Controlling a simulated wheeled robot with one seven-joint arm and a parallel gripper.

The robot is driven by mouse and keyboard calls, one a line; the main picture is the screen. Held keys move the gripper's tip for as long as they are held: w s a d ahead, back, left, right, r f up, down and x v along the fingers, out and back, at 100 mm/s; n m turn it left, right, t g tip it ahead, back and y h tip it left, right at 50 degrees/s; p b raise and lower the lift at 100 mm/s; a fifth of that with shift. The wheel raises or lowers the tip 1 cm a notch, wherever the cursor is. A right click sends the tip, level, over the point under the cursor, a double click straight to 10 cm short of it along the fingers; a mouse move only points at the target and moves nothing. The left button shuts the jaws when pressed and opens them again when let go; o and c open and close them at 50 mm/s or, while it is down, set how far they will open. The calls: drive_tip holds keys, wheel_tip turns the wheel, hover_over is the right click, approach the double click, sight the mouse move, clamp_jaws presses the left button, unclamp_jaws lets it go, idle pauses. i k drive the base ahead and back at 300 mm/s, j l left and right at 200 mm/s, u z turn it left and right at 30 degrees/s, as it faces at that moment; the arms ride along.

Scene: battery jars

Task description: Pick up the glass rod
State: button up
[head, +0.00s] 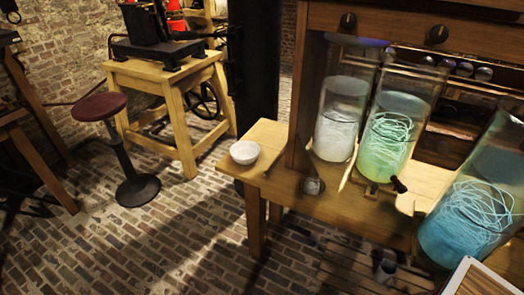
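I cannot make out a glass rod for certain. A thin pale slanted streak (347,170) shows on the wooden table (285,195) beside the left jar; I cannot tell whether it is a rod or light on the wood. Three tall glass jars stand in a row: a left jar (341,120) with whitish contents, a middle jar (391,130) with green glowing strands, and a right jar (470,215) with blue glowing strands. My gripper is not in view.
A white bowl (244,152) sits at the table's left corner. A small round grey object (313,186) and a small dark object (399,185) are near the front edge. A red-topped stool (100,107) and a wooden stand (170,75) are left. Brick floor between is open.

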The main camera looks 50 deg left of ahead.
sight(266, 174)
drive_tip(key=k+j+u, duration=0.1)
drive_tip(key=u, duration=1.65)
drive_tip(key=z, duration=1.25)
drive_tip(key=u, duration=1.35)
drive_tip(key=i+j+z, duration=0.15)
drive_tip(key=i+z, duration=0.15)
drive_tip(key=i, duration=0.3)
